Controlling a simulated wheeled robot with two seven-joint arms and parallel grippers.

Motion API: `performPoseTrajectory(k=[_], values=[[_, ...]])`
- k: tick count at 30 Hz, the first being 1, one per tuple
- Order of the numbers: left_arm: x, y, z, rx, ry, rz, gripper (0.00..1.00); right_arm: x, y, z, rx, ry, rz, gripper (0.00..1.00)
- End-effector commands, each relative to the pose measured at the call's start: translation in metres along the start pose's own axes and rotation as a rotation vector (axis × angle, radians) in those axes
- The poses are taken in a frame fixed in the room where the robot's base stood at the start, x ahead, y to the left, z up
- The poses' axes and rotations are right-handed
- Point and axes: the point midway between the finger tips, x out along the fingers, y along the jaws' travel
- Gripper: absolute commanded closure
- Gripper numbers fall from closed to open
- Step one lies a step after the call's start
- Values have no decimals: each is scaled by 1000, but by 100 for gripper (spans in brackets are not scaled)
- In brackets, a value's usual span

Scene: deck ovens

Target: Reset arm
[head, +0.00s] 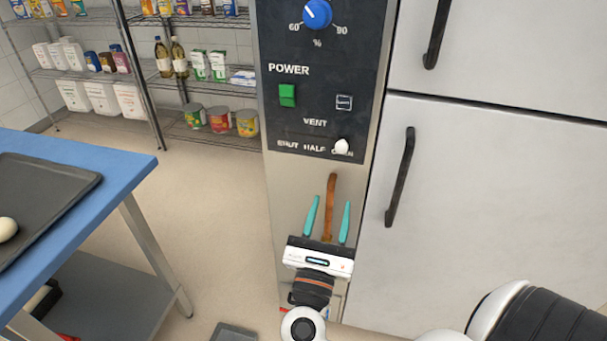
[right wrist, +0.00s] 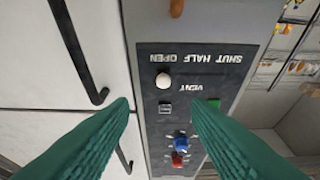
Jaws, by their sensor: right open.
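My right gripper (head: 331,200) is open, its two teal fingers pointing up in front of the lower part of the oven's control panel. A brown strip (head: 331,187) shows between the fingers, and I cannot tell whether it lies behind them; nothing is clearly gripped. In the right wrist view the open fingers (right wrist: 158,105) frame the dark panel (right wrist: 185,62), which appears upside down. The white vent knob (head: 341,146) is at the OPEN end of the SHUT, HALF, OPEN scale; it also shows in the right wrist view (right wrist: 162,81). My left gripper is not in view.
A green power switch (head: 287,95) and blue dial (head: 317,14) sit above. White doors with black handles (head: 400,178) are on the right. A blue table (head: 128,160) with a dark tray (head: 82,181) is on the left. Stocked wire shelves (head: 142,70) stand behind open floor.

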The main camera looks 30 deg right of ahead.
Motion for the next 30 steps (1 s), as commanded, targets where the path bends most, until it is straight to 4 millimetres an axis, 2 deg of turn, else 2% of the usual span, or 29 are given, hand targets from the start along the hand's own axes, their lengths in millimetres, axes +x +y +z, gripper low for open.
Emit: performPoseTrajectory(k=[7, 11, 14, 16, 18, 21, 23, 24, 26, 27, 29, 30], values=[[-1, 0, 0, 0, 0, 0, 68, -1, -4, 2, -25, 3, -14, 56], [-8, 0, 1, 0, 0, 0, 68, -11, -34, 24, -246, 33, -138, 56], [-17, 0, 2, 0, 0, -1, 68, -35, -73, 66, -572, 91, -331, 56], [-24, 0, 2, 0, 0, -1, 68, -61, -98, 105, -824, 150, -493, 56], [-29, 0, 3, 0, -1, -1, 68, -92, -113, 147, -1059, 219, -657, 56], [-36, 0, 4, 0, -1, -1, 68, -140, -120, 207, -1355, 329, -890, 56], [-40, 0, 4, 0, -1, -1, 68, -170, -115, 242, -1510, 403, -1032, 56], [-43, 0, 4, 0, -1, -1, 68, -190, -109, 265, -1606, 456, -1129, 56], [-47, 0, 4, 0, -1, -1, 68, -221, -94, 297, -1737, 543, -1273, 56], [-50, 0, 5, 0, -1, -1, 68, -240, -82, 316, -1814, 605, -1370, 56], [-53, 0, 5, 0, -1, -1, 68, -270, -59, 344, -1916, 705, -1519, 56], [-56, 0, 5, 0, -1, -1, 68, -289, -41, 360, -1973, 776, -1621, 56]])
